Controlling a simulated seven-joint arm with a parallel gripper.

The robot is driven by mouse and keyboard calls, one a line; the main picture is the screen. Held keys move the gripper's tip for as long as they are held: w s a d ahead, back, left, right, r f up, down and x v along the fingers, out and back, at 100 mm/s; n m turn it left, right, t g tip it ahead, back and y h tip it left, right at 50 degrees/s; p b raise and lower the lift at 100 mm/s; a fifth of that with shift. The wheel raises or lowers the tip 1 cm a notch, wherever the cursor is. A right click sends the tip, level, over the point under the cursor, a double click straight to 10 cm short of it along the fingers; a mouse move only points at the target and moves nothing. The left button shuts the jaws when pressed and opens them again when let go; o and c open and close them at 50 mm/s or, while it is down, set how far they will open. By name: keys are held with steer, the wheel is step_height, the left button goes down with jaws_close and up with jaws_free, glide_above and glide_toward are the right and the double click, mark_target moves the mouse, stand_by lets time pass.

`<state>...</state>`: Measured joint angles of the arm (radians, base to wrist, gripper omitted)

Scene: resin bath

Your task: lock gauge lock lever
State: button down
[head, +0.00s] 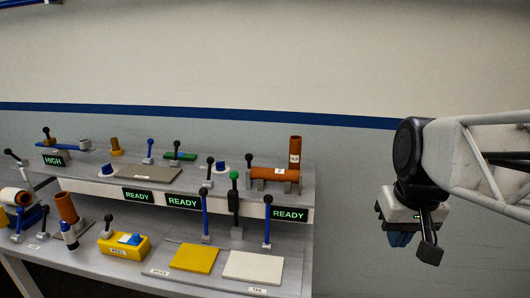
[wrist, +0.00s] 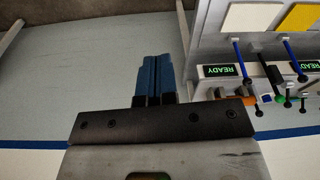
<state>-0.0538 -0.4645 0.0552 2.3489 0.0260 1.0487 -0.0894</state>
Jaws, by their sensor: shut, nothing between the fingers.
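My gripper (head: 401,238) hangs to the right of the bench, well apart from it, with its blue fingers pointing down. In the wrist view its blue fingers (wrist: 154,70) are together with nothing between them. Several levers stand on the bench: a green-knobbed dark one (head: 234,200), a blue one with a black knob (head: 205,212), another blue one (head: 267,222) at the right, and a black-knobbed one (head: 46,134) by the HIGH display (head: 53,160). I cannot tell which one is the gauge lock lever; no readable label marks it.
The two-level grey bench (head: 150,275) fills the left. Several READY displays (head: 289,214) line its step. An orange pipe assembly (head: 272,174) stands at the upper right; a yellow box (head: 122,247), a yellow plate (head: 194,258) and a white plate (head: 253,267) sit below. Space right of the bench is clear.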

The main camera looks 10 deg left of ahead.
steer(key=w+a+r+n+g, duration=0.1)
steer(key=w+a+r+n, duration=0.15)
steer(key=w+a, duration=0.55)
steer(key=w+a+r+n+g+y, duration=0.15)
steer(key=w+a+r, duration=0.25)
steer(key=w, duration=0.7)
steer(key=w+a+r+n+g+h, duration=0.1)
steer(key=w+a+r+n, duration=0.15)
steer(key=w+a, duration=0.55)
steer(key=w+a+f+n+g, duration=0.1)
steer(key=w+a+f+n, duration=0.2)
steer(key=w+a, duration=0.8)
steer(key=w+a+f+n+g, duration=0.2)
steer(key=w+a+f, duration=0.3)
steer(key=w+a, duration=0.6)
steer(key=shift+w+a+n, duration=0.15)
steer(key=shift+a+n, duration=0.6)
steer(key=shift+a, duration=1.8)
steer(key=shift+f+g, duration=0.25)
